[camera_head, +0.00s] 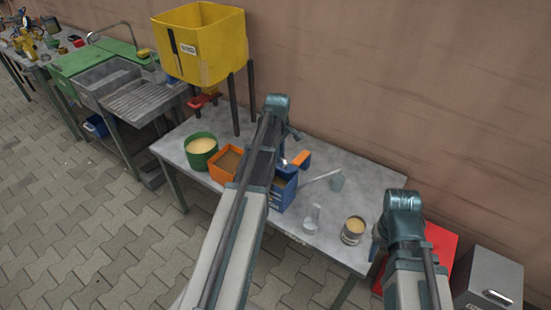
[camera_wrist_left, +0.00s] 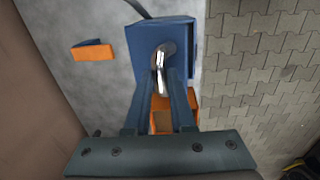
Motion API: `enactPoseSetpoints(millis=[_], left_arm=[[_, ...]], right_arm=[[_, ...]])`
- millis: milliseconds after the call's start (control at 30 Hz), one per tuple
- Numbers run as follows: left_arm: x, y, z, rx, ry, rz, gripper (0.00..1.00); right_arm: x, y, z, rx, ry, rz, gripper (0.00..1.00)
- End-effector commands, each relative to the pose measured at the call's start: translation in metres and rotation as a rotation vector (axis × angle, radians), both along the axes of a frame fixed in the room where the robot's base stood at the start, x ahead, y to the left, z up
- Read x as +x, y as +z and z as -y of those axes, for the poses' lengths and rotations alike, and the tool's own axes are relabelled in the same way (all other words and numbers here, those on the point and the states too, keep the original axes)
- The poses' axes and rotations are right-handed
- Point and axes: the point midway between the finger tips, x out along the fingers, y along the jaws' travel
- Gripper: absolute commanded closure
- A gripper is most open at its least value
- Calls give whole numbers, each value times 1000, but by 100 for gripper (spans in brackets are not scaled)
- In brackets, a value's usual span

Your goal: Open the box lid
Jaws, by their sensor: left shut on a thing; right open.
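The blue box (camera_head: 282,193) stands on the grey table, partly hidden by my left arm in the head view. In the left wrist view the blue box (camera_wrist_left: 142,42) lies straight under the fingers. My left gripper (camera_wrist_left: 163,75) is shut on a small pale metal piece (camera_wrist_left: 161,58) at the box's top. A dark curved patch surrounds this piece; I cannot tell how the two join. My right gripper (camera_head: 377,241) is at the table's right end, away from the box, open and mostly hidden behind its arm.
An orange box (camera_head: 224,162) and a green tub (camera_head: 201,149) stand left of the blue box. An orange-and-blue piece (camera_head: 301,159) lies behind it. A scoop (camera_head: 336,181), a clear cup (camera_head: 311,218) and a tin (camera_head: 353,229) are to the right. A yellow bin (camera_head: 205,45) stands behind.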

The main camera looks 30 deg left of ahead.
Motion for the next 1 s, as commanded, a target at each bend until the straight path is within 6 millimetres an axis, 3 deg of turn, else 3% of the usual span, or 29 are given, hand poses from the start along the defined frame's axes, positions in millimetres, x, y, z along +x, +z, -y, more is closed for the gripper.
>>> enactPoseSetpoints(millis=[33,267,400,1000], left_arm=[[13,4,1,-1,-1,11,100],[39,9,3,-2,-3,0,100],[54,9,3,5,-3,-93,100],[78,7,7,19,0,-250,100]], right_arm=[[0,4,0,0,0,0,50],[0,9,0,0,0,0,50],[0,9,0,0,0,0,50],[0,3,0,0,0,0,50]])
